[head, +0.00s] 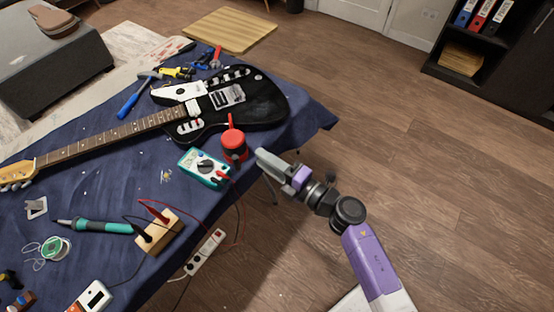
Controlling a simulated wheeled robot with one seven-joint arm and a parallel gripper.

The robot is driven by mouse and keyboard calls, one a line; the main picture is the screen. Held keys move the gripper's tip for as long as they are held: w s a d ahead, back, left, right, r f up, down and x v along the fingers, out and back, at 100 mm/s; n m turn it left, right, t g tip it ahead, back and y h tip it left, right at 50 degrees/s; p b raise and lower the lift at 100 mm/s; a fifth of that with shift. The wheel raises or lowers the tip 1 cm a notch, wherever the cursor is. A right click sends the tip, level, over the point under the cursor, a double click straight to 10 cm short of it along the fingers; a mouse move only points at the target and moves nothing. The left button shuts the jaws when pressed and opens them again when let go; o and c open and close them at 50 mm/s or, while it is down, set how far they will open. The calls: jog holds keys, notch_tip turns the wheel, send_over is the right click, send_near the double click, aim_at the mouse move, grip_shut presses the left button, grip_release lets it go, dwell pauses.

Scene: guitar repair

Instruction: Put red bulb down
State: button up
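The red bulb (233,138), red with a black band and a thin red tip pointing up, appears upright at the right edge of the blue-covered table (120,182). It is beside the multimeter and in front of the guitar body. I cannot tell for sure whether its base rests on the cloth. My gripper (262,156) is just to the right of the bulb, pointing left towards it, with a small gap between them in the picture. Its fingers are seen from the side, so their opening is not clear. Nothing shows held between them.
A teal multimeter (203,167) lies left of the bulb. A black electric guitar (262,101) lies behind it. A wooden block (158,231) with leads, a soldering iron (92,226) and a power strip (205,251) are nearer. Open wooden floor (420,170) lies to the right.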

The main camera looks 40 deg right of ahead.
jog(key=shift+s, duration=0.15)
jog(key=s+a+r+m+g+h, duration=0.1)
jog(key=s+r+m, duration=0.2)
jog(key=s+m, duration=0.4)
jog(key=s+a+r+m+h, duration=0.1)
jog(key=s+r+m, duration=0.3)
jog(key=s, duration=1)
jog(key=s+a+r+m+g+h, duration=0.1)
jog(key=s+r+m+h, duration=0.1)
jog(key=s+m, duration=0.8)
jog(key=shift+s+r+g+h, duration=0.3)
jog(key=shift+s+r, duration=0.15)
jog(key=shift+r, duration=0.45)
jog(key=shift+a, duration=0.1)
